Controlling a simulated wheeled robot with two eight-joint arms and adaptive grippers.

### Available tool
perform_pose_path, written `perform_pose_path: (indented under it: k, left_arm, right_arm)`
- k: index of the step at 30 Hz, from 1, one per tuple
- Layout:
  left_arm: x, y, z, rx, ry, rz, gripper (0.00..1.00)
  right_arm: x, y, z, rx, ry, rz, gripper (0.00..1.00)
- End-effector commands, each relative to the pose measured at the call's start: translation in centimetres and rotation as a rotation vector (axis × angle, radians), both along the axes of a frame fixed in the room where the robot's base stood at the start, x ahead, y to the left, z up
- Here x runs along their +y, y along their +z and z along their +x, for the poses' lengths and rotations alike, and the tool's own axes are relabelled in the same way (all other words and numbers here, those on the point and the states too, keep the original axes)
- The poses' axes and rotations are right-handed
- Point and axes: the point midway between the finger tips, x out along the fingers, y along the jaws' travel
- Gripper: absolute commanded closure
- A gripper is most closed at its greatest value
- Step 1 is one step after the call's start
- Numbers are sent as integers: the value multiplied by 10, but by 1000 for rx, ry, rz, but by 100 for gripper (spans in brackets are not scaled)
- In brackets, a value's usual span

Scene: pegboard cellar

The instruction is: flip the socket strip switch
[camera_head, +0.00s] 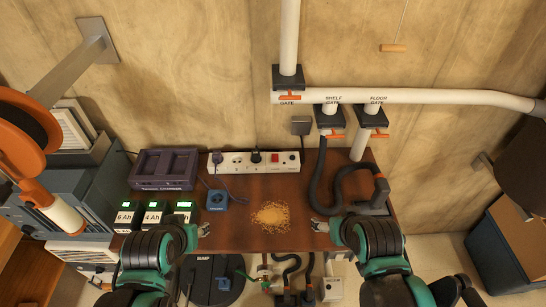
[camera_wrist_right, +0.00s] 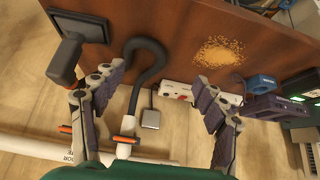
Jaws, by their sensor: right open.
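The white socket strip (camera_head: 236,168) lies along the back edge of the brown table, against the wall. Its red switch (camera_head: 275,158) is near the right end, and plugs sit in its left and middle sockets. The strip also shows in the right wrist view (camera_wrist_right: 176,90), partly hidden behind a finger. My right gripper (camera_head: 320,226) is over the table's front right, apart from the strip. In the right wrist view (camera_wrist_right: 159,75) its fingers are spread with nothing between them. My left gripper (camera_head: 203,230) is near the table's front left; its finger opening is too small to tell.
A dark purple charger (camera_head: 163,169) and several labelled batteries (camera_head: 156,214) stand at left. A blue plug block (camera_head: 218,200) and sawdust (camera_head: 271,216) lie mid-table. A dark hose (camera_head: 318,180) and vacuum nozzle (camera_head: 380,195) are at right. White pipes (camera_head: 420,96) run above.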

Motion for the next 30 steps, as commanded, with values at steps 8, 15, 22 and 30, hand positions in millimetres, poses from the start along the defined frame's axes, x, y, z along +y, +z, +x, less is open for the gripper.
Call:
perform_pose_path:
  k: [8, 15, 22, 30]
  left_arm:
    - [0, 0, 0, 0, 0, 0, 60]
    - [0, 0, 0, 0, 0, 0, 60]
    - [0, -1, 0, 0, 0, 0, 60]
    - [0, -4, 0, 0, 0, 0, 60]
  right_arm:
    - [0, 0, 0, 0, 0, 0, 28]
    - [0, 0, 1, -2, -1, -1, 51]
    - [0, 2, 35, -55, -34, -37, 100]
    - [24, 3, 117, -235, -87, -86, 100]
